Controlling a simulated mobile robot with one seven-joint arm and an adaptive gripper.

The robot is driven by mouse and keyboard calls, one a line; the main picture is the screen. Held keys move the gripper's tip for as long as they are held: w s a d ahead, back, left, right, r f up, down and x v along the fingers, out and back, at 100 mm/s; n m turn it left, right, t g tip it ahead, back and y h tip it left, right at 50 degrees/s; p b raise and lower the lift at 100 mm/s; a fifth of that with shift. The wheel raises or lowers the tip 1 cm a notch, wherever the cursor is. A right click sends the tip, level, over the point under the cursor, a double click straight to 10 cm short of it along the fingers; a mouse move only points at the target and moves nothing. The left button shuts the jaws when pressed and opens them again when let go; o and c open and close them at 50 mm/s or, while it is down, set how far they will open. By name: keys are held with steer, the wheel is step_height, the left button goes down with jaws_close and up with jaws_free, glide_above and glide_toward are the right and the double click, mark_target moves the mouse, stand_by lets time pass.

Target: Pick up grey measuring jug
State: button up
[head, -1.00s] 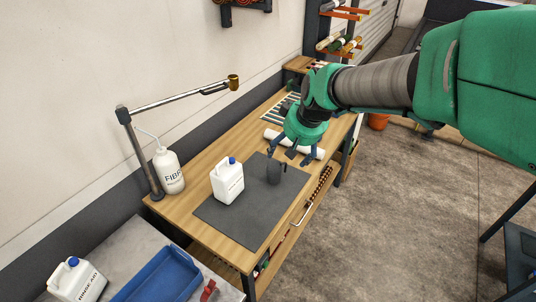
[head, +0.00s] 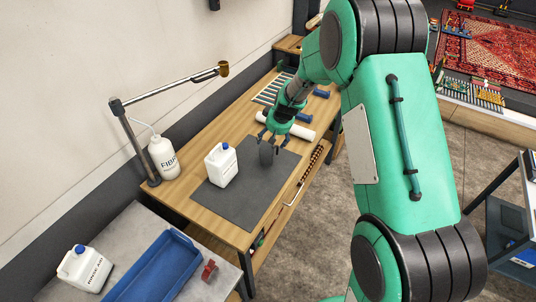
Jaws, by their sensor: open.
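The grey measuring jug (head: 266,155) stands upright on a dark grey mat (head: 243,200) on the wooden workbench. It is small and dark, and its top is partly hidden by my gripper. My gripper (head: 272,142) is open, pointing down just above the jug, with its fingers around or just over the jug's upper part. I cannot tell whether the fingers touch it.
A white jug with a blue cap (head: 221,166) stands left of the grey jug on the mat. A white roll (head: 287,127) lies behind. A lamp (head: 175,92) and a white bottle (head: 163,158) stand at the wall side. A blue tray (head: 156,268) is at the front left.

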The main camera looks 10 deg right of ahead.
steer(key=shift+w+d+f, duration=0.1)
steer(key=shift+w+f, duration=0.15)
steer(key=shift+f, duration=0.35)
steer(key=shift+w+d+f, duration=0.15)
steer(key=shift+w+f, duration=0.1)
steer(key=shift+f, duration=0.35)
steer(key=shift+w+d+f, duration=0.1)
steer(key=shift+w+f, duration=0.15)
steer(key=shift+f, duration=0.35)
steer(key=shift+f, duration=0.15)
glide_toward(266, 152)
steer(key=shift+f, duration=0.75)
steer(key=shift+s+a+p, duration=0.3)
steer(key=shift+p, duration=0.05)
steer(key=shift+f, duration=0.1)
steer(key=shift+a+x, duration=0.1)
steer(key=shift+x, duration=0.75)
steer(key=shift+a+x, duration=0.15)
steer(key=shift+x, duration=1.5)
steer(key=shift+d, duration=0.1)
steer(key=c, duration=1.1)
